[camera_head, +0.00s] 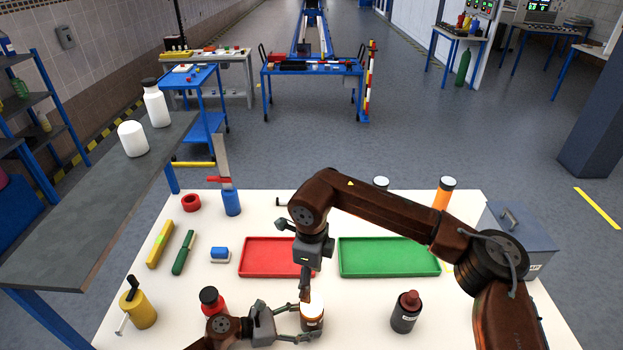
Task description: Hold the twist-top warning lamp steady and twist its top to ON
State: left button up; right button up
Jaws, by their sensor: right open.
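The warning lamp, as far as I can make out, is the small amber and dark cylinder with a pale band (314,311), upright near the table's front middle. My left gripper (308,323) comes in low from the left, with its fingers on either side of the lamp's body, apparently closed on it. My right gripper (305,293) points down from above, open, with its fingertips at the lamp's top. The fingers hide part of the top, and its switch position cannot be read.
A red tray (262,258) and a green tray (388,258) lie behind the lamp. A dark bottle with a red top (405,314) stands to the right. A red bottle with a black cap (211,300) and a yellow can (138,308) stand to the left.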

pick_arm(q)
jog(key=shift+o, duration=1.4)
